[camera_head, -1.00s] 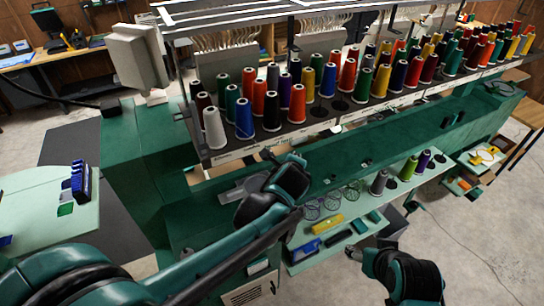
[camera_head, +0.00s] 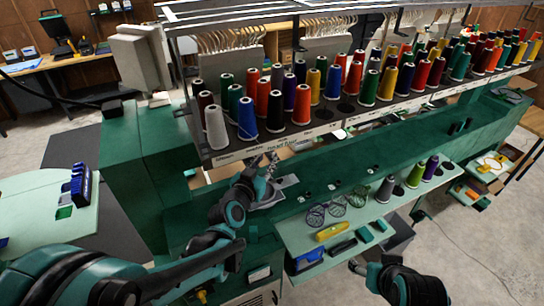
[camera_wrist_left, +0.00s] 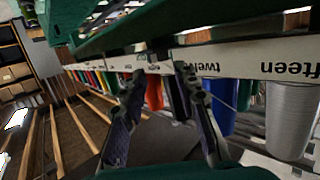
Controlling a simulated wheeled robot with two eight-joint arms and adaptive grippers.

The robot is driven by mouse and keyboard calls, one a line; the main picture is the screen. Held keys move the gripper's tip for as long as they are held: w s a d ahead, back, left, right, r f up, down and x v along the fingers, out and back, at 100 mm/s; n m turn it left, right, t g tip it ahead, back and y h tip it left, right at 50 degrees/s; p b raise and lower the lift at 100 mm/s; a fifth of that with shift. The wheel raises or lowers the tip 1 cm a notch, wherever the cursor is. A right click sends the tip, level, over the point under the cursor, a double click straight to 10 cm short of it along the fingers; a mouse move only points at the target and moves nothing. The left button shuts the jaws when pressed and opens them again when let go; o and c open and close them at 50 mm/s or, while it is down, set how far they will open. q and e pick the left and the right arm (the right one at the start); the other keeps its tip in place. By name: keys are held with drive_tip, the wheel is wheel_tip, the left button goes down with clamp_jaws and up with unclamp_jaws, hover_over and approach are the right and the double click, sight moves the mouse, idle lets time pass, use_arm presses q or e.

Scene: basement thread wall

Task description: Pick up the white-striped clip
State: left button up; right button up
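I cannot make out a white-striped clip for certain in either view. My left gripper (camera_head: 266,163) is just below the labelled front rail (camera_head: 290,138) of the thread rack. In the left wrist view, its two dark fingers (camera_wrist_left: 160,76) stand apart with nothing seen held between them. The rail (camera_wrist_left: 240,58) appears upside down there, reading "twelve" and "fifteen", just beyond the fingertips. My right gripper (camera_head: 356,266) is at the lower right, mostly dark and partly hidden by its own arm, in front of the pale green shelf (camera_head: 293,238).
Thread cones stand in rows on the rack, including a grey-white cone (camera_head: 216,128) and a blue cone (camera_head: 247,120). The shelf holds wire cups (camera_head: 316,216), a yellow block (camera_head: 331,231) and several cones. A light side table (camera_head: 35,195) stands left with a blue holder (camera_head: 80,185).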

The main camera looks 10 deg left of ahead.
sight(269, 154)
use_arm(q)
drive_tip(key=x, duration=0.4)
drive_tip(key=shift+w+f, duration=0.15)
drive_tip(key=shift+f, duration=0.15)
drive_tip(key=c, duration=0.4)
drive_tip(key=shift+r, duration=0.15)
drive_tip(key=shift+c, duration=0.2)
drive_tip(key=shift+r, duration=0.55)
drive_tip(key=s+d+r, duration=0.4)
drive_tip(key=d+r, duration=0.5)
drive_tip(key=d, duration=0.2)
drive_tip(key=shift+s+r+p, duration=0.2)
drive_tip(key=shift+r+p, duration=0.2)
